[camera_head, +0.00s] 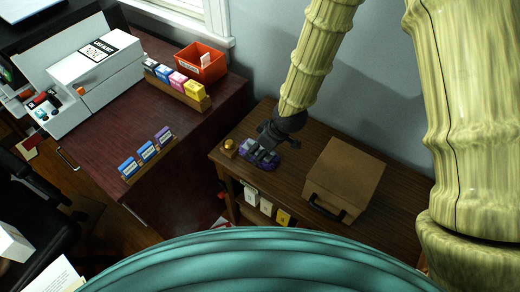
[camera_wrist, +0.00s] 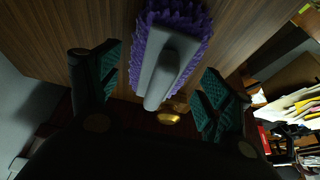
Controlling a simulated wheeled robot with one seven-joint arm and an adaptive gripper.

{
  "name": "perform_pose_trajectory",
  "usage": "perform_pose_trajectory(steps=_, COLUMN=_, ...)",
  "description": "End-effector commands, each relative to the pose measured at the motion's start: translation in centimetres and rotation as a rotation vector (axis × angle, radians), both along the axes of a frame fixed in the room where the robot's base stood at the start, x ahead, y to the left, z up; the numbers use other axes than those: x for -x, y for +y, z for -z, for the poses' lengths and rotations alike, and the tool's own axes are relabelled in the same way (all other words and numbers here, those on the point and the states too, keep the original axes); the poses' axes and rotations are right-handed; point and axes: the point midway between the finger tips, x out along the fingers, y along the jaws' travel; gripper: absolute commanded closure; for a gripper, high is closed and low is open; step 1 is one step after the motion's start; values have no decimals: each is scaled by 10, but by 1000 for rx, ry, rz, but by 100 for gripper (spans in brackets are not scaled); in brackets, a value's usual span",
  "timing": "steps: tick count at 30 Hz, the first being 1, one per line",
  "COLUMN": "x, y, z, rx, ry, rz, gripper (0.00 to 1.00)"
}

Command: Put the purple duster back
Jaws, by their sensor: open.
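The purple duster (camera_head: 269,159) lies on the top of the brown wooden shelf unit (camera_head: 300,145), towards its left end. It has purple bristles and a grey handle. In the wrist view the duster (camera_wrist: 168,62) lies between my two open fingers, with its grey handle pointing towards the palm. My gripper (camera_head: 262,148) is right over the duster; in the wrist view its green-padded fingers (camera_wrist: 158,85) stand apart on either side, with gaps to the duster. I cannot tell whether it touches the handle.
A small gold object (camera_head: 229,145) sits left of the duster on the shelf top; it also shows in the wrist view (camera_wrist: 169,116). A cardboard box (camera_head: 345,175) with a black handle stands to the right. The dark red desk (camera_head: 190,135) holds a printer (camera_head: 95,75), ink boxes and a red bin (camera_head: 200,64).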

Motion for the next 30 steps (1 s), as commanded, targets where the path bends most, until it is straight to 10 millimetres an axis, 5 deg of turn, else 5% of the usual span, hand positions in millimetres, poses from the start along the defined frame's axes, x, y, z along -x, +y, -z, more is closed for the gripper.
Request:
perform_pose_trajectory(steps=18, x=19, y=-27, z=-80, rx=0, ry=-2, rz=-1, gripper=21)
perform_pose_trajectory(steps=30, x=24, y=-32, z=-96, rx=0, ry=0, rz=-1, gripper=21)
